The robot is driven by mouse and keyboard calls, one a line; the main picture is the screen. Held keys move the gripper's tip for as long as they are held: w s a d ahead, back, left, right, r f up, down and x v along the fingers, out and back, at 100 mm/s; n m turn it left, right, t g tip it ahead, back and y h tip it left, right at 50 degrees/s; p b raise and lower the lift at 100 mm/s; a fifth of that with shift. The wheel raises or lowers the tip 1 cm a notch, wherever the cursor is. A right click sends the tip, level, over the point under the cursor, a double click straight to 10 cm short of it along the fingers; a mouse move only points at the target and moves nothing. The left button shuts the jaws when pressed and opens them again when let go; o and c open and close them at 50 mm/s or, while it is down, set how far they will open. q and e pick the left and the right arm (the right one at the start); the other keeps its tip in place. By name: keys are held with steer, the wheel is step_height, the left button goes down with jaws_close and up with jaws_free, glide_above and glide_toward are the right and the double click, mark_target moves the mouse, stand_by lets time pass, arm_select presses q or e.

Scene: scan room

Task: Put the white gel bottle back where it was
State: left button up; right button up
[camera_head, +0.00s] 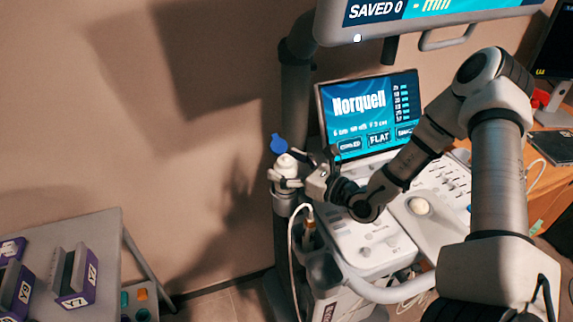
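The white gel bottle (286,165) stands upright at the left edge of the scan machine, with a blue top (279,144). My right gripper (288,177) reaches it from the right, with its fingers around the bottle's body, and appears shut on it. A grey cup-shaped holder (284,205) is directly below the bottle. The bottle's lower end is hidden by the fingers and holder, so I cannot tell how deep it sits. My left gripper is not in view.
The scan machine's console (375,240) and lit screen (370,115) lie behind and under my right arm. A probe in a holder (309,232) with a white cable is just below the bottle. A grey table (95,235) with purple-labelled boxes stands at left.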

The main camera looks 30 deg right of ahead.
steer(key=shift+d+f, duration=0.15)
steer(key=shift+d, duration=0.15)
steer(key=shift+s+d, duration=0.1)
steer(key=shift+s, duration=0.2)
steer(key=p+v, duration=0.2)
steer(key=v, duration=0.1)
steer(key=p+v, duration=0.3)
steer(key=v, duration=0.1)
steer(key=p+v, duration=0.3)
steer(key=shift+s+r, duration=0.25)
steer(key=shift+r, duration=0.15)
steer(key=shift+s+f+p, duration=0.15)
steer(key=shift+s+p, duration=0.15)
steer(key=shift+p, duration=0.1)
steer(key=shift+s+d+f, duration=0.1)
steer(key=shift+f, duration=0.1)
